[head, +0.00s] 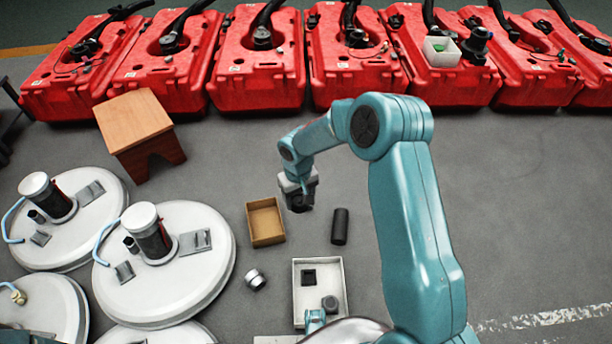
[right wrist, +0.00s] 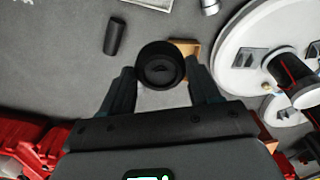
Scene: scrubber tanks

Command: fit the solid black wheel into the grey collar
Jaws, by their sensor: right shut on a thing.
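My right gripper (head: 299,190) hangs above the floor beyond the open cardboard box, near the middle of the head view. It is shut on the black wheel (right wrist: 160,66), which shows in the right wrist view as a round black piece with a raised rim and recessed face, between the two fingers. In the head view the wheel (head: 300,203) is a small dark shape below the jaws. A short round grey piece (head: 256,279), which looks like the grey collar, lies on the floor right of the white discs, apart from the wheel.
The cardboard box (head: 252,222) and a black cylinder (head: 340,226) are on the floor. A white tray (head: 343,283) holds dark pieces. White discs (head: 212,280) fill the left; a wooden stool (head: 135,115) stands behind them. Red tanks (head: 255,75) line the back. Floor at right is clear.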

